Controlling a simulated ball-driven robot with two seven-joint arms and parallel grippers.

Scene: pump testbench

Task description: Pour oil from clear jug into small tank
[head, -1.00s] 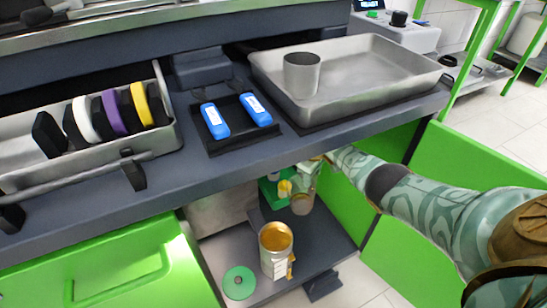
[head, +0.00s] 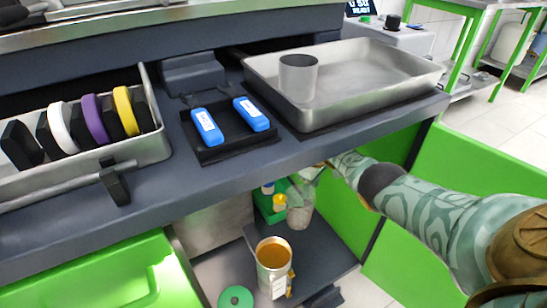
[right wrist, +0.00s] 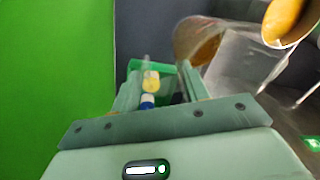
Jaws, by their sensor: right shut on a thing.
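The clear jug (head: 301,215) is in the open cabinet under the bench, at my right gripper (head: 308,177). That gripper is shut on the jug and partly hidden by the bench edge. In the right wrist view the see-through jug (right wrist: 232,75) is blurred, with amber colour in it; its exact tilt is hard to tell. My right gripper's fingers (right wrist: 160,88) show there too. The small tank (head: 272,278), a metal cylinder with amber oil inside, stands on the cabinet floor, left of and in front of the jug. Its amber opening (right wrist: 284,20) is at the top right of the wrist view.
A green crate (head: 268,208) with yellow- and blue-capped bottles stands behind the jug. A green round lid (head: 235,297) lies left of the tank. The bench edge (head: 230,172) overhangs the cabinet; a green panel (head: 345,205) bounds its right side.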

